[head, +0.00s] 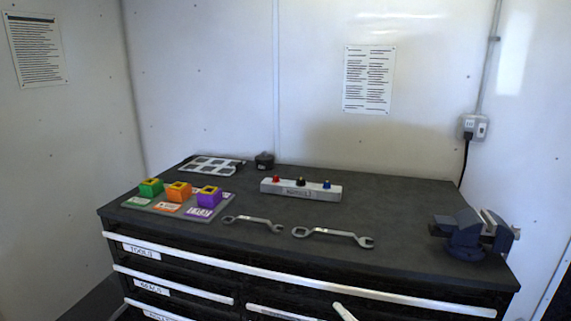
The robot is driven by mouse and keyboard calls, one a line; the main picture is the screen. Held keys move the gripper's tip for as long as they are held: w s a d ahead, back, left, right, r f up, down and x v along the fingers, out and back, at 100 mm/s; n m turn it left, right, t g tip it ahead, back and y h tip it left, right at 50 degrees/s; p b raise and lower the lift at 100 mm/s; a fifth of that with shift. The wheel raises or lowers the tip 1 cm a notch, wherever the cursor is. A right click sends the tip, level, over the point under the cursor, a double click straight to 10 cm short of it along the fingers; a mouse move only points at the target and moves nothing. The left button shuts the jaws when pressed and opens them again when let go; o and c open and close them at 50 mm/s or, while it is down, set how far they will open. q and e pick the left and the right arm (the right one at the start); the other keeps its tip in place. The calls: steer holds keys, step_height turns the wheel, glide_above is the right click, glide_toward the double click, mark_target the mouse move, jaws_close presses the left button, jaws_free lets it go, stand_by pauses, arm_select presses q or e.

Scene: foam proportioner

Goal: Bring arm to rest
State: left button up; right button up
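Neither of my grippers shows in the head view, and no arm is clearly seen. A short pale piece (344,312) is cut off at the bottom edge, and I cannot tell what it is. The dark workbench top (330,215) fills the middle of the view.
On the bench are a tray (137,203) with green (151,187), orange (179,191) and purple (209,197) blocks, a frame (210,166), a dark round item (264,161), a knobbed bar (300,189), two wrenches (253,222) (333,236) and a vise (468,236). Labelled drawers (180,270) are below.

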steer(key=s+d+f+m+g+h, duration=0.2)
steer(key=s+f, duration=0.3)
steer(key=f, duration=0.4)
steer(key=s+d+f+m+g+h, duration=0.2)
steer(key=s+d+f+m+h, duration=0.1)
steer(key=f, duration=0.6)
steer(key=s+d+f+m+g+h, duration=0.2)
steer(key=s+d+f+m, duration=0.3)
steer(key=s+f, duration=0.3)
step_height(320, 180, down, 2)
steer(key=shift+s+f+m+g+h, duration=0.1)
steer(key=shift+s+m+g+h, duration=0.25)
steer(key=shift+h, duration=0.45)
